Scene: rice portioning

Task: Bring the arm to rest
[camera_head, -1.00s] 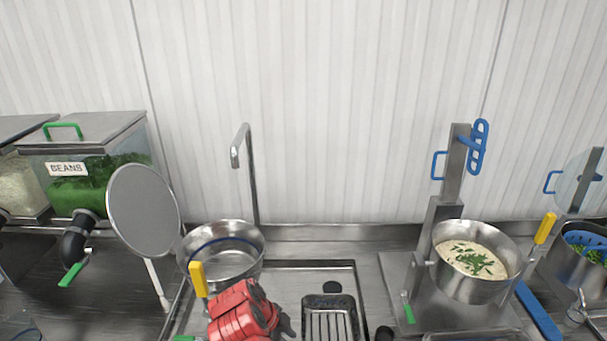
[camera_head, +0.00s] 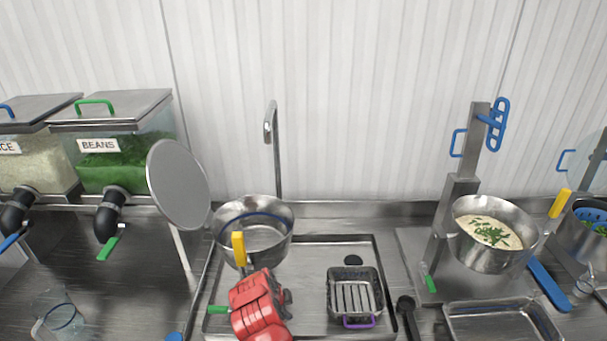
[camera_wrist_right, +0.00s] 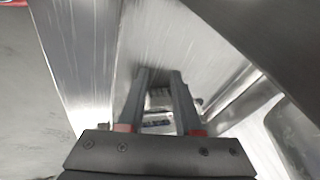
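My right arm's red wrist shows at the bottom middle of the head view. Its dark gripper (camera_head: 286,297) is small and partly hidden behind the red part. It is in front of the steel pot with a yellow handle (camera_head: 282,240), over the left part of the sink area. In the right wrist view the two fingers of my right gripper (camera_wrist_right: 160,75) stand apart with a gap between them. Nothing is held between them. Blurred steel surfaces fill the view beyond the fingertips. My left gripper is not in either view.
A steel basket with a purple handle (camera_head: 371,284) sits right of the gripper. A tilted round grey disc (camera_head: 179,185) and the bean dispenser (camera_head: 125,160) stand left. A pot of creamy food (camera_head: 487,260) and an empty tray (camera_head: 500,306) are at right.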

